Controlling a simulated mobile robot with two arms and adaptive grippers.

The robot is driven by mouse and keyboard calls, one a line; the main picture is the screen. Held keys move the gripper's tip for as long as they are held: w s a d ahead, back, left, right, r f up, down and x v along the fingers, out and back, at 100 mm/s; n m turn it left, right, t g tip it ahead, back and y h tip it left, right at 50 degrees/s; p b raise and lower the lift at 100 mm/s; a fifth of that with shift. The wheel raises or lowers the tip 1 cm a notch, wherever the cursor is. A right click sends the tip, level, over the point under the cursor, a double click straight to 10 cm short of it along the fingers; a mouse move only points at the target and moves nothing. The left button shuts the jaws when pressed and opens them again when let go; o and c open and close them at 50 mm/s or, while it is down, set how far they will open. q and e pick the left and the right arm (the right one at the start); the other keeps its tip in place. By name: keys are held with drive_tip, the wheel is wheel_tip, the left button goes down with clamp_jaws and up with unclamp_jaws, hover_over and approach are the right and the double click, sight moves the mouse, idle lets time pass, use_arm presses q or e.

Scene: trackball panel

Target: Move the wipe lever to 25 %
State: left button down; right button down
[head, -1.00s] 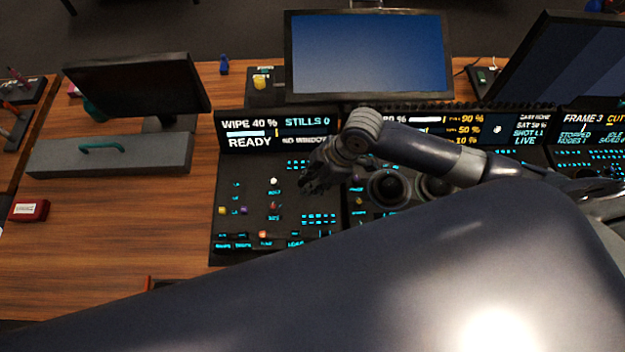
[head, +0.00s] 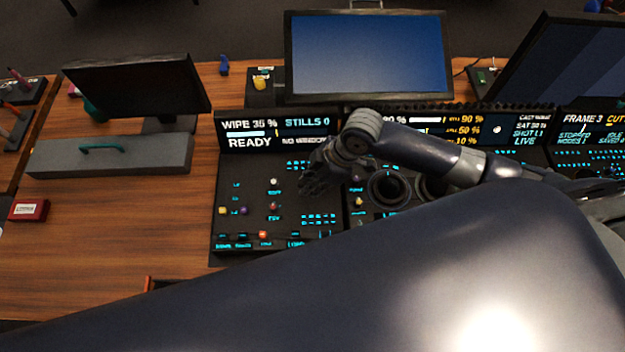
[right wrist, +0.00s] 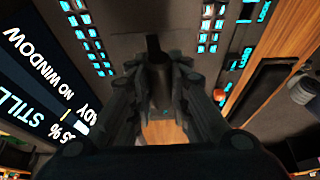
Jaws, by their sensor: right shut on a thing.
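My right gripper (head: 314,188) reaches down over the left panel (head: 226,190), just below its display. In the right wrist view its two fingers (right wrist: 158,70) are closed around the dark wipe lever (right wrist: 153,44), whose tip shows between them. The lever's base and slot are hidden by the fingers, and in the head view the gripper covers the lever. The panel display (head: 248,126) reads WIPE 35 %, STILLS 0, READY and NO WINDOW. My left gripper is not in view.
Small coloured knobs (head: 273,205) and lit buttons (head: 319,218) surround the gripper on the panel. Two trackballs (head: 388,187) lie to its right. A monitor (head: 368,52) stands behind. My own dark arm link fills the foreground. Bare wooden desk (head: 120,225) lies to the left.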

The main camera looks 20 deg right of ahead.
drive_tip(key=shift+s+a+f, duration=0.15)
drive_tip(key=shift+s+f, duration=0.15)
drive_tip(key=shift+s, duration=0.3)
drive_tip(key=c, duration=1.5)
unclamp_jaws()
drive_tip(key=shift+r, duration=0.15)
drive_tip(key=shift+w, duration=0.1)
drive_tip(key=shift+w+r, duration=0.1)
drive_tip(key=shift+r, duration=0.1)
drive_tip(key=v, duration=1.1)
drive_tip(key=shift+r, duration=0.35)
